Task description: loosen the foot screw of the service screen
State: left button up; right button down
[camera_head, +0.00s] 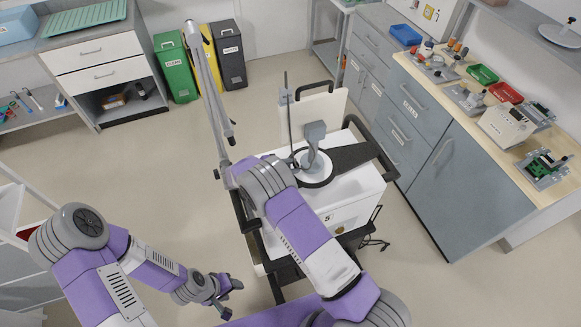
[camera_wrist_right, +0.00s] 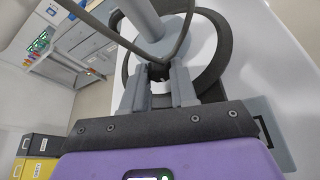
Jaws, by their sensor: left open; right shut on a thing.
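The service screen, seen as a pale panel (camera_head: 318,114) with a grey stand (camera_head: 315,135), stands on the white cart (camera_head: 350,198). Its round white foot (camera_head: 318,172) sits in a dark ring, which also shows in the right wrist view (camera_wrist_right: 223,60). My right gripper (camera_wrist_right: 158,90) is shut on a small dark piece at the foot, seemingly the foot screw (camera_wrist_right: 158,72); the fingers hide most of it. In the head view my right arm hides that grip. My left gripper (camera_head: 222,296) is open and empty, low at the left of the cart.
The cart has dark handles (camera_head: 372,150) and a thin upright pole (camera_head: 288,105). A workbench (camera_head: 470,110) with tools and trays runs along the right. Green, yellow and black bins (camera_head: 175,68) stand at the back. Floor left of the cart is clear.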

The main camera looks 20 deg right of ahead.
jog(key=shift+n+g, duration=0.3)
jog(key=c, duration=1.2)
grip_release()
jog(key=shift+o, duration=0.2)
jog(key=shift+a+r, duration=0.1)
jog(key=b+v, duration=0.1)
jog(key=v, duration=0.6)
jog(key=shift+a, duration=0.15)
